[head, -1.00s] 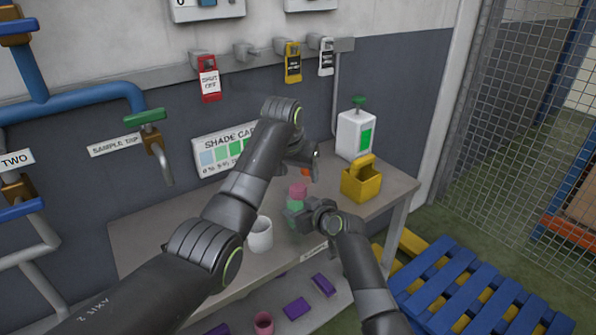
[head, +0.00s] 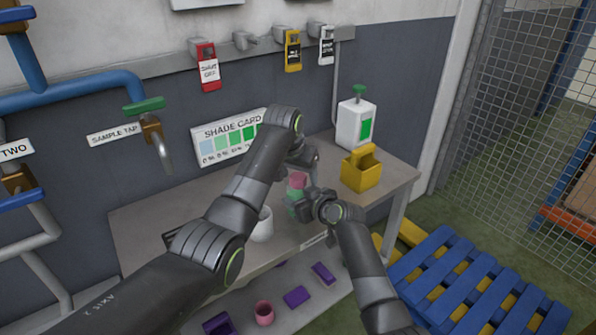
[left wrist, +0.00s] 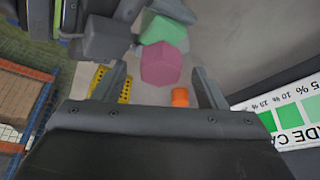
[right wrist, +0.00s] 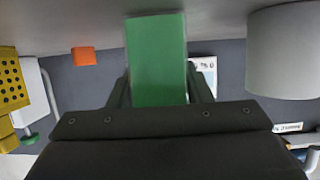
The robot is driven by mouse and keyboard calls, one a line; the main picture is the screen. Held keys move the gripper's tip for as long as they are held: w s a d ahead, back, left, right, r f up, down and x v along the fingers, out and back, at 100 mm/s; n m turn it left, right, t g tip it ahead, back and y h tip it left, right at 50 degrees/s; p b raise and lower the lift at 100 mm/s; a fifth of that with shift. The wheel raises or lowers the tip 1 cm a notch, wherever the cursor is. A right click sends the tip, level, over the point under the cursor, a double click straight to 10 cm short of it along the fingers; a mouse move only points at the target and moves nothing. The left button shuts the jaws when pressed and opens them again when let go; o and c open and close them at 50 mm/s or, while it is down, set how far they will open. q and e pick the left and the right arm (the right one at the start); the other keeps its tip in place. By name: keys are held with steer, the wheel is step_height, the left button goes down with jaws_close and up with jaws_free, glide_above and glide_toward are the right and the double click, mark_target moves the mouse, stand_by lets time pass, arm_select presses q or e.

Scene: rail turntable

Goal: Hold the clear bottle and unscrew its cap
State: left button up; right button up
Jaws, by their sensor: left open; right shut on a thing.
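The bottle (head: 294,197) looks green and stands on the bench, with a pink cap (head: 297,180) on top. My right gripper (head: 312,203) is shut on its body; in the right wrist view the green body (right wrist: 156,60) sits between the fingers. My left gripper (head: 304,163) is open, close to the cap and above it. In the left wrist view the six-sided cap (left wrist: 161,64) lies just ahead of and between the open fingers, which do not grip it. The left gripper partly covers the cap's surroundings in the head view.
A white cup (head: 262,226) stands left of the bottle. A yellow caddy (head: 361,172) and a white dispenser (head: 355,125) stand at the right. A small orange object (left wrist: 180,97) is near the bottle. The shade card (head: 230,138) is on the wall behind.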

arm_select(q)
steer(key=c, duration=1.3)
steer(key=shift+o, duration=0.2)
steer(key=n+y, duration=0.1)
steer(key=n, duration=0.2)
steer(key=n+y, duration=0.1)
steer(key=n, duration=0.1)
steer(key=shift+n+t, duration=0.3)
steer(key=shift+n, duration=0.1)
steer(key=shift+n, duration=0.3)
steer(key=n+y, duration=0.1)
steer(key=n, duration=0.1)
steer(key=n+y, duration=0.1)
steer(key=n, duration=0.2)
steer(key=shift+n+g+y, duration=0.3)
steer(key=shift+g, duration=0.1)
steer(key=o, duration=1.2)
steer(key=shift+o, duration=0.3)
